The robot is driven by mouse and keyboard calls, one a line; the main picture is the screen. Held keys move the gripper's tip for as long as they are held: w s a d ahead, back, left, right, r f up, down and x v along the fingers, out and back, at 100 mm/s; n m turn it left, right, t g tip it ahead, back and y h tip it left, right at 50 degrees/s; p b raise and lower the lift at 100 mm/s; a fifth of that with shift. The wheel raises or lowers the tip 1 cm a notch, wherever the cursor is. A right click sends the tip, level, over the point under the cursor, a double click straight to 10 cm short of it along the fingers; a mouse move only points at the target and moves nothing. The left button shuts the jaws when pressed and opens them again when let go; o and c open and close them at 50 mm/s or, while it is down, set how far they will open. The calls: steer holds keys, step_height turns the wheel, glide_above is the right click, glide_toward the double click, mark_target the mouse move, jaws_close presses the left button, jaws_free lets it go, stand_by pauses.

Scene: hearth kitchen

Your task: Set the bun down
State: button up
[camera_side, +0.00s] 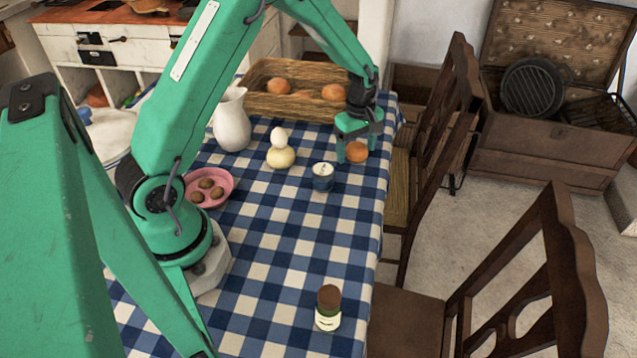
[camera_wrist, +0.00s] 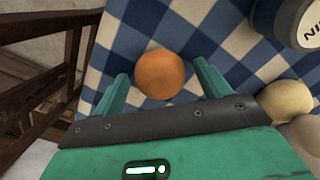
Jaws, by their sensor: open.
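A round orange-brown bun (camera_side: 357,152) rests on the blue-and-white checked tablecloth (camera_side: 262,258) near the table's right edge. My gripper (camera_side: 357,150) is above and around it in the side view, pointing down. In the wrist view the bun (camera_wrist: 160,74) lies between the two green fingers of my gripper (camera_wrist: 160,82), with a gap on each side. The fingers are open and do not appear to touch it. In the side view one finger stands left of the bun; the other is hard to make out.
A wicker basket (camera_side: 262,104) with several buns stands behind. Wooden chairs (camera_side: 462,80) line the right edge.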

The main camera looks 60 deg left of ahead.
mark_target(356, 146)
steer(key=shift+r, duration=0.1)
step_height(356, 146, up, 12)
stand_by(0.8)
steer(key=shift+r, duration=0.1)
stand_by(0.3)
steer(key=s+d+r+m+t, duration=0.3)
steer(key=s+d+r+m, duration=0.2)
steer(key=s+r+m, duration=0.5)
steer(key=s+d+r+m+t, duration=0.2)
steer(key=s+m, duration=0.6)
steer(key=s, duration=0.6)
steer(key=shift+d+t, duration=0.3)
steer(key=shift+d, duration=0.1)
